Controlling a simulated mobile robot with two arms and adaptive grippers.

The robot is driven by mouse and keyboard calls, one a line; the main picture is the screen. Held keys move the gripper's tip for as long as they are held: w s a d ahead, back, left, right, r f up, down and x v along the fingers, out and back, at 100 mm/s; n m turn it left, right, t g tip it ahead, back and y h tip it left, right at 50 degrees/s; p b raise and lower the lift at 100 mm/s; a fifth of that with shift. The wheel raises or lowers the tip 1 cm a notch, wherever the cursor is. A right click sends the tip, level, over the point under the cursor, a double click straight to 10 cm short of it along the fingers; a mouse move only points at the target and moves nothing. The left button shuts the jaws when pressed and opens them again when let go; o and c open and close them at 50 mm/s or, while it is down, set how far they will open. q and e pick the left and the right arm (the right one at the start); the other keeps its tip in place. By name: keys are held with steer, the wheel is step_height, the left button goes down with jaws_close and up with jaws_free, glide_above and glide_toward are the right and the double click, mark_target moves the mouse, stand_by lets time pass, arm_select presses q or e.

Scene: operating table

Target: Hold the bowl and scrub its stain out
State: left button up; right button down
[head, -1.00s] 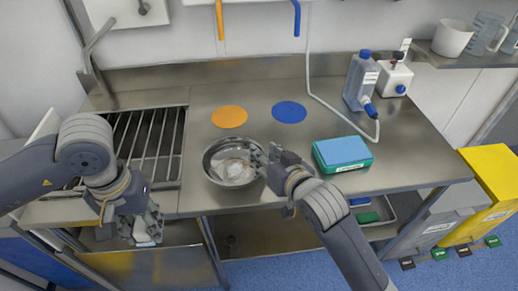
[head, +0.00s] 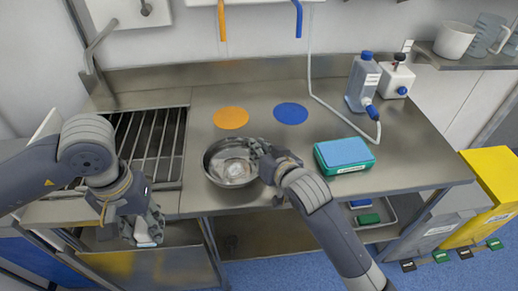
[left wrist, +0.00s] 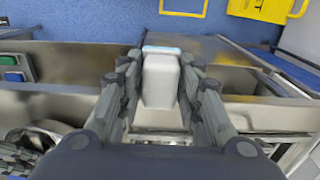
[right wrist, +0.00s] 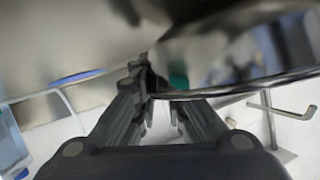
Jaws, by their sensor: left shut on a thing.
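The steel bowl (head: 212,170) stands on the steel counter, with a pale patch, the stain (head: 236,168), on its inside bottom. My right gripper (head: 259,154) is at the bowl's right rim. In the right wrist view the rim (right wrist: 240,92) runs between the fingers (right wrist: 153,80), which look closed on it. My left gripper (head: 150,234) hangs in front of the counter's front edge, left of and below the bowl. It is shut on a white block with a light blue end, a sponge (left wrist: 161,80), well apart from the bowl.
A teal-and-blue box (head: 343,154) lies right of the bowl. An orange disc (head: 231,118) and a blue disc (head: 290,113) lie behind it. Bottles (head: 362,84) stand at the back right. A metal rack (head: 150,140) is on the left.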

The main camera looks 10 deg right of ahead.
stand_by(0.7)
arm_select(q)
steer(key=w+d, duration=0.2)
steer(key=w, duration=0.1)
steer(key=w+d+r, duration=0.1)
steer(key=w+d, duration=0.5)
steer(key=shift+w+r, duration=0.2)
steer(key=shift+w, duration=0.2)
step_height(320, 180, up, 3)
glide_above(232, 172)
steer(key=shift+w+r, duration=0.2)
steer(key=shift+w, duration=0.05)
steer(key=shift+f, duration=0.1)
steer(key=shift+s+f, duration=0.1)
steer(key=shift+f, duration=3.5)
steer(key=shift+f, duration=0.55)
steer(key=shift+s, duration=0.1)
